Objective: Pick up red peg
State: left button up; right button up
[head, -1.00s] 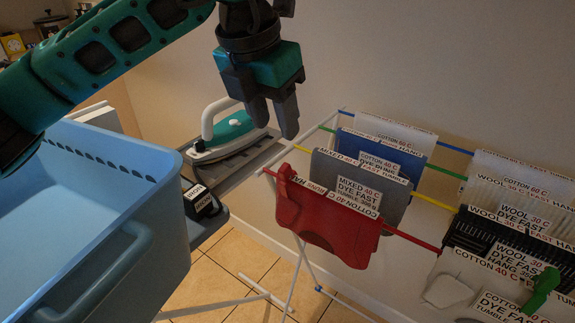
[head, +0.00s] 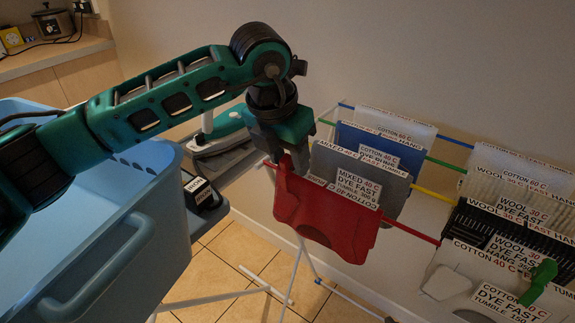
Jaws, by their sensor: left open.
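My left gripper (head: 285,152) points down at the upper left corner of the red cloth (head: 325,215), which hangs on the near, red line of the drying rack. It is open, with its fingertips at that corner. A small red piece (head: 284,166) shows at the corner by the fingertips; it looks like the red peg, but it blends with the cloth and the fingers partly hide it. I cannot tell whether the fingers touch it. My right gripper is out of view.
Grey and blue cloths (head: 387,150) hang close behind the red one. A green peg (head: 540,282) is at right. An iron (head: 222,130) stands on the ironing board just left of my gripper. A blue basket (head: 160,230) fills the left.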

pick_arm(q)
jog(key=shift+c, duration=0.3)
grip_shut()
